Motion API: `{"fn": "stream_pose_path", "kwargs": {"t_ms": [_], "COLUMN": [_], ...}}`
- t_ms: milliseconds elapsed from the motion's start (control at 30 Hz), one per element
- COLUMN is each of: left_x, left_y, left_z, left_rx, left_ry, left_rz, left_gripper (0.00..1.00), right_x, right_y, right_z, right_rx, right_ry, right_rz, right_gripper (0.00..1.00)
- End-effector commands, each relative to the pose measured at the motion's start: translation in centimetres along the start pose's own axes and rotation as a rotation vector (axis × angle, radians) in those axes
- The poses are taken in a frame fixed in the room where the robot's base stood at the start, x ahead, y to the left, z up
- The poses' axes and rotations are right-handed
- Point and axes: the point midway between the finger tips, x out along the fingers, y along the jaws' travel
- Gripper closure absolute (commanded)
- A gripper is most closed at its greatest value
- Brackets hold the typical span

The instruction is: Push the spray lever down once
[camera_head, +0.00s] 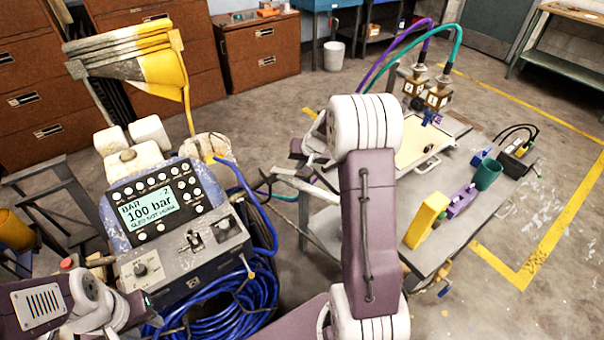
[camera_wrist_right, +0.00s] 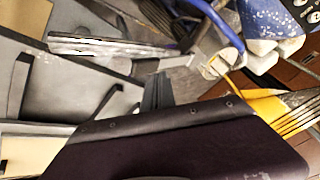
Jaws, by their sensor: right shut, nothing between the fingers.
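The line striper's control box (camera_head: 165,210) stands at left centre in the head view, its screen reading 100 bar and "SLED NOT HOME". A small lever (camera_head: 194,240) and other controls stand on the grey panel below the screen. I cannot tell for sure which part is the spray lever. My right gripper (camera_wrist_right: 157,92) shows in the right wrist view with its fingers shut and empty, above a pale grey surface; in the head view I cannot make it out clearly near my arm. My left gripper (camera_head: 135,305) is low at the left, partly cut off, its fingers unclear.
A coiled blue hose (camera_head: 215,310) lies below the control box. Right of my right arm, a worktable (camera_head: 470,225) bears a yellow block (camera_head: 426,220), a purple block (camera_head: 461,200) and a green cup (camera_head: 488,174). Brown drawer cabinets (camera_head: 258,50) stand behind. Open floor lies at the right.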

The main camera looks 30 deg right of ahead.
Motion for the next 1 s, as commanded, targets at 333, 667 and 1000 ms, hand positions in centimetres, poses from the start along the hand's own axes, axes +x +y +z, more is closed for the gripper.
{"fn": "stream_pose_path", "kwargs": {"t_ms": [333, 667, 1000], "left_x": [0.86, 1.06, 1.48], "left_y": [-0.02, -0.02, -0.03], "left_z": [0.09, 0.11, 0.16], "left_rx": [0.0, 0.0, 0.0], "left_ry": [0.0, 0.0, 0.0], "left_rz": [0.0, 0.0, 0.0], "left_gripper": [0.64, 0.64, 0.64], "right_x": [0.42, 0.55, 0.79], "right_y": [0.32, 0.4, 0.57], "right_z": [0.32, 0.39, 0.56], "right_rx": [0.0, 0.0, 0.0], "right_ry": [0.0, 0.0, 0.0], "right_rz": [0.0, 0.0, 0.0], "right_gripper": [1.0, 1.0, 1.0]}}
